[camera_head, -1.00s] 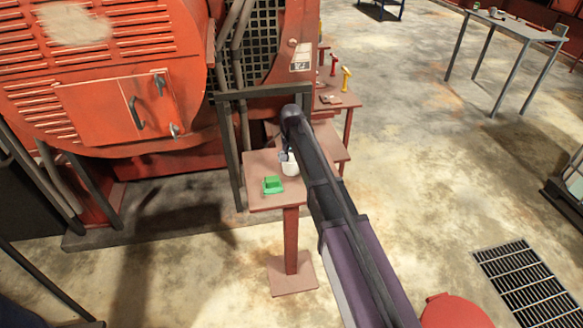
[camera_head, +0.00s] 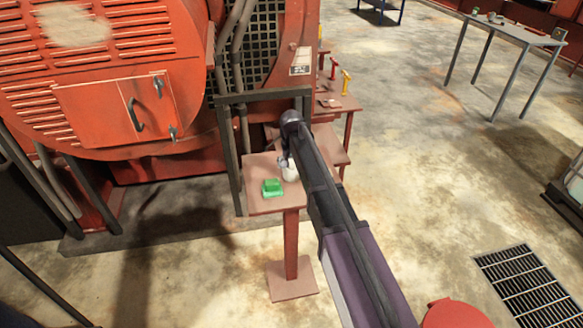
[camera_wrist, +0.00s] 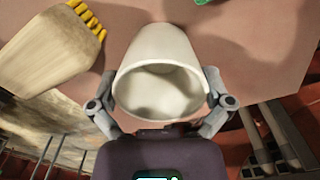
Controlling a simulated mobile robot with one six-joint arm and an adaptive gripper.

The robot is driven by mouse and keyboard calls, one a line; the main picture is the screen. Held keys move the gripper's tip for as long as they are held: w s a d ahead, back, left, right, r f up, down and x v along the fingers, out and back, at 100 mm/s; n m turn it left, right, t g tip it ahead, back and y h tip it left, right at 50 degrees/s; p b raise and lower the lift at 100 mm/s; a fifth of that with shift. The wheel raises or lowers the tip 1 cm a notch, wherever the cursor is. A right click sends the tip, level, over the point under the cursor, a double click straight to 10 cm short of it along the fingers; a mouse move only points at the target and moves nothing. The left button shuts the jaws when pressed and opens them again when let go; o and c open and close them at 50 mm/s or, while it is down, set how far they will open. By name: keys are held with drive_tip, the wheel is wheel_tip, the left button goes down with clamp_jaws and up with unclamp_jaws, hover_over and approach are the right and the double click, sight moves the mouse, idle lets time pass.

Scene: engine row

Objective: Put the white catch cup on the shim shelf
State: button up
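The white catch cup (camera_wrist: 160,60) is between the two grey fingers of my gripper (camera_wrist: 160,88) in the wrist view, its open mouth toward the camera. Both fingers appear to press on its sides. In the head view the cup (camera_head: 290,172) shows beside my arm, over a small reddish-brown pedestal shelf (camera_head: 270,205). I cannot tell whether the cup touches the surface. My arm hides most of the gripper in the head view. No label shows which surface is the shim shelf.
A green object (camera_head: 272,188) sits on the pedestal shelf, left of the cup. A pale block with a yellow ridged end (camera_wrist: 60,50) is left of the cup in the wrist view. The orange machine (camera_head: 90,90) stands behind. A red bench (camera_head: 345,103) with tools is farther back.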

drive_tip(key=shift+r, duration=0.2)
wheel_tip(320, 180, up, 12)
drive_tip(key=p, duration=1.2)
idle(0.9)
drive_tip(key=s+d+n, duration=0.1)
drive_tip(key=s+d, duration=2.2)
drive_tip(key=s, duration=0.2)
drive_tip(key=c, duration=0.8)
